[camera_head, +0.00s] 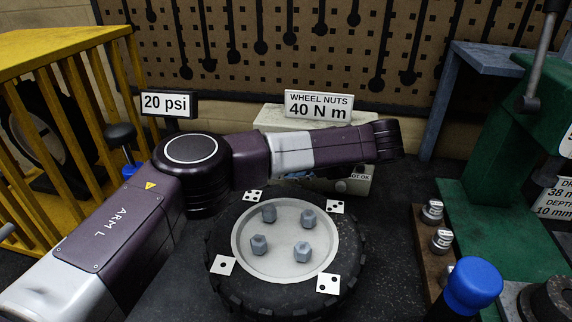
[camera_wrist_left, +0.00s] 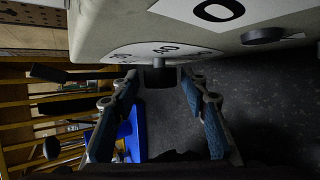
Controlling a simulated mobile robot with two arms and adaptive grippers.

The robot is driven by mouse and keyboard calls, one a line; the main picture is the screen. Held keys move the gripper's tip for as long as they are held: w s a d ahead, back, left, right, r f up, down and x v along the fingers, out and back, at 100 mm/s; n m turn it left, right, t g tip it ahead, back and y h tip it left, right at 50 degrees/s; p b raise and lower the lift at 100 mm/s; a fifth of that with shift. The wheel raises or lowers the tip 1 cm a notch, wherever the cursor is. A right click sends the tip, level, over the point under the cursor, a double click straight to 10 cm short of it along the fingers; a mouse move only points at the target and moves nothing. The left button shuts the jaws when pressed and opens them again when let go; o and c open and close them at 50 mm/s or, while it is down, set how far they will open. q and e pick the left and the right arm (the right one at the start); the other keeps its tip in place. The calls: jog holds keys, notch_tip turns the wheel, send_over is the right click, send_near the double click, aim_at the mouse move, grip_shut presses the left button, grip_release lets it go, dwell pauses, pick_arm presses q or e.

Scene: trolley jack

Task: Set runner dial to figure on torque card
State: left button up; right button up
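The torque card (camera_head: 319,105) reads "WHEEL NUTS 40 N m" and stands on top of a cream runner box (camera_head: 275,117) behind the wheel. The runner dial (camera_wrist_left: 160,77) is a dark knob on the box's face in the left wrist view. A white scale (camera_wrist_left: 150,52) beside it shows "40"; its other figures are partly cut off or hard to read. My left gripper (camera_wrist_left: 160,82) is open, its fingertips on either side of the dial with small gaps visible. The head view hides this gripper behind my left arm. The dial's pointer cannot be made out. My right gripper is out of view.
A wheel (camera_head: 285,245) with several nuts lies in front of the box. A "20 psi" sign (camera_head: 168,103) and yellow rack (camera_head: 60,60) stand left. The green jack (camera_head: 520,170), a blue-topped handle (camera_head: 472,285) and metal sockets (camera_head: 441,240) are at right.

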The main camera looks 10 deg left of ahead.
pick_arm(q)
jog(key=shift+o, duration=0.3)
jog(key=v, duration=1.2)
